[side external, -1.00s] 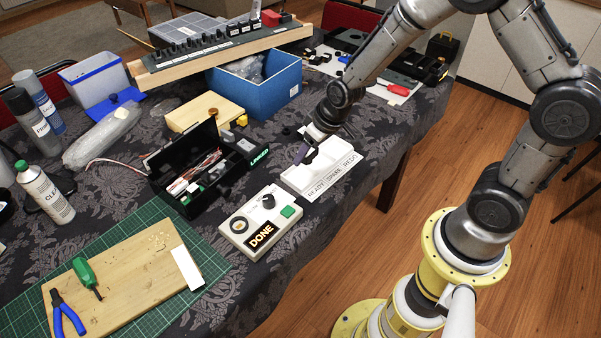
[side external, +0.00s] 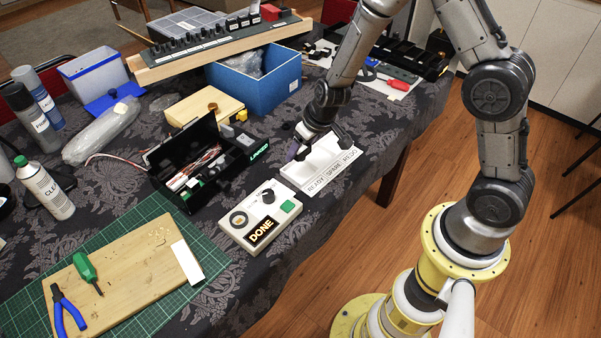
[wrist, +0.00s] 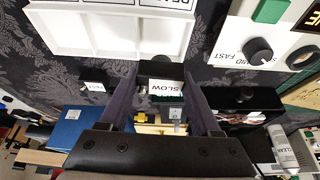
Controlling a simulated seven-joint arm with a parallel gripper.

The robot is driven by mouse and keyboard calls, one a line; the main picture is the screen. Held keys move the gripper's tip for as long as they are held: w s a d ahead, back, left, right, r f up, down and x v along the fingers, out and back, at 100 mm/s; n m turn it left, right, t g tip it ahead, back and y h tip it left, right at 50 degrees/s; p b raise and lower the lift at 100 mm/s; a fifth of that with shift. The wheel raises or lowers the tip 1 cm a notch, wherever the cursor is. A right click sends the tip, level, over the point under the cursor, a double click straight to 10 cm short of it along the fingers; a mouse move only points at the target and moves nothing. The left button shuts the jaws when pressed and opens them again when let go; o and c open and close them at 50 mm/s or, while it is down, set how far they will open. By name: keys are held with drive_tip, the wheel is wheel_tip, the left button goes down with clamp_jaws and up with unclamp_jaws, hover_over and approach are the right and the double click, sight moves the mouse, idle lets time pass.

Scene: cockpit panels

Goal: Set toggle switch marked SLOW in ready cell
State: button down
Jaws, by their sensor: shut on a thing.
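The toggle switch marked SLOW (wrist: 165,86) is a small black block with a white label. In the wrist view it sits between the two dark fingers of my gripper (wrist: 162,74), which is shut on it. The white tray (wrist: 72,42) lies just beyond the fingertips, at the upper left. In the side view the tray (side external: 318,168) has cells labelled READY, SPARE and REDO along its front strip. My gripper (side external: 312,146) is at the tray's back edge, near the READY end. The switch itself is hidden there, and its height above the cloth is unclear.
A white box with a knob and DONE sign (side external: 262,215) stands close in front of the tray. An open black toolbox (side external: 205,165) is to the left, and a blue bin (side external: 272,88) behind. Another small labelled black block (wrist: 93,86) lies on the cloth.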

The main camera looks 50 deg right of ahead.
sight(300, 173)
drive_tip(key=shift+f, duration=0.4)
drive_tip(key=shift+f, duration=1.95)
drive_tip(key=shift+s+f, duration=0.2)
drive_tip(key=shift+f, duration=0.7)
drive_tip(key=shift+s+f, duration=0.1)
drive_tip(key=shift+f, duration=0.15)
drive_tip(key=shift+c, duration=0.5)
unclamp_jaws()
drive_tip(key=shift+r, duration=0.5)
drive_tip(key=shift+w+v, duration=0.15)
drive_tip(key=shift+v, duration=1.8)
drive_tip(key=shift+w+v, duration=0.15)
drive_tip(key=shift+v, duration=1.8)
drive_tip(key=shift+r, duration=0.15)
